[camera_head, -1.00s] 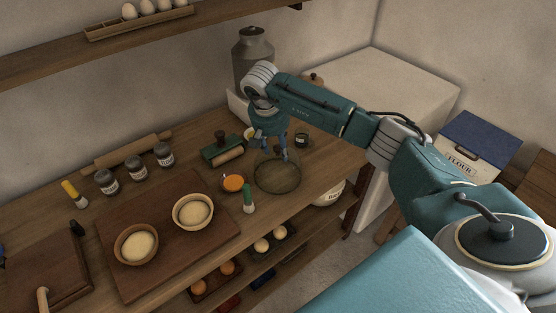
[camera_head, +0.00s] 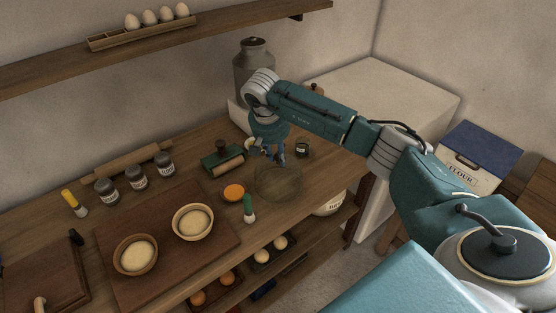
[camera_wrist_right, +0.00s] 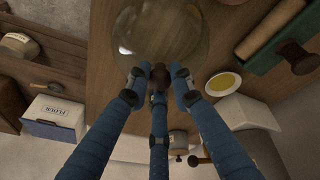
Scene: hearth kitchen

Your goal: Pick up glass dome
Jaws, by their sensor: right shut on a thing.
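The clear glass dome (camera_head: 278,183) stands on the wooden counter at the centre of the head view. Its see-through wall also shows at the top of the right wrist view (camera_wrist_right: 160,30). My right gripper (camera_head: 275,157) is above the dome, pointing down. In the right wrist view, the blue fingers of the right gripper (camera_wrist_right: 158,78) are shut around the dome's dark knob (camera_wrist_right: 158,84). I cannot tell any gap between the dome and the counter. My left gripper is not in view.
A metal milk can (camera_head: 253,65) stands behind. Two dough bowls (camera_head: 193,222) sit on a board to the left.

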